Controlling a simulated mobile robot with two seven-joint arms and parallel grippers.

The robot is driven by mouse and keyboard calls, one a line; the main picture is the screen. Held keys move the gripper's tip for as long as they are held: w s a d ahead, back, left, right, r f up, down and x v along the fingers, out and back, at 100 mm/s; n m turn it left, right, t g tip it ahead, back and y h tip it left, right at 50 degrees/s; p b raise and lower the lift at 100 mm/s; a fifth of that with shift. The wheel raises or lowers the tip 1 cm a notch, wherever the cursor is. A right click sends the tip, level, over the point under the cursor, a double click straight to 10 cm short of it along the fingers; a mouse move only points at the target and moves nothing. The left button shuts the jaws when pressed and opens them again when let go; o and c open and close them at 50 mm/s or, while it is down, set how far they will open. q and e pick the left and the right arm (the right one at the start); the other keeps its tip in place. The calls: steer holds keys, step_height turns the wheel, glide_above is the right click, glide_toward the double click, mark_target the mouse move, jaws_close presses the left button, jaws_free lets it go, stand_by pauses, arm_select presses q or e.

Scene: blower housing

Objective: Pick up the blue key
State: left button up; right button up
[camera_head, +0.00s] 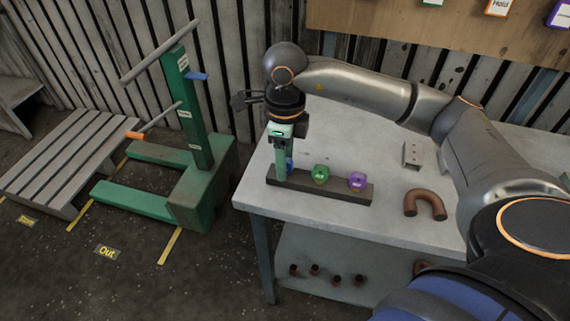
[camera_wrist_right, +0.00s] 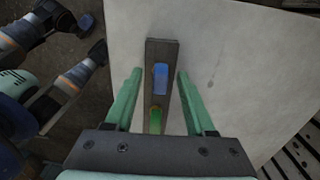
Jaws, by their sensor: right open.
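The blue key (camera_wrist_right: 161,78) stands in a dark rack (camera_head: 338,193) on the table, at the rack's left end in the head view. There only a sliver of the blue key (camera_head: 290,166) shows behind a green finger. My right gripper (camera_head: 283,172) is open and points down over that end of the rack. In the wrist view its fingers (camera_wrist_right: 160,73) lie on either side of the blue key, with gaps between. I cannot tell whether the fingertips are level with the key. My left gripper is not in view.
A green key (camera_head: 321,174) and a purple key (camera_head: 357,181) stand in the same rack. A brown U-shaped pipe (camera_head: 425,203) and a grey block (camera_head: 412,155) lie to the right on the table (camera_head: 300,205). A green lever stand (camera_head: 200,170) is on the floor at left.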

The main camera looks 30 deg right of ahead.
steer(key=shift+f, duration=0.1)
steer(key=shift+c, duration=0.2)
jaws_close()
stand_by(0.4)
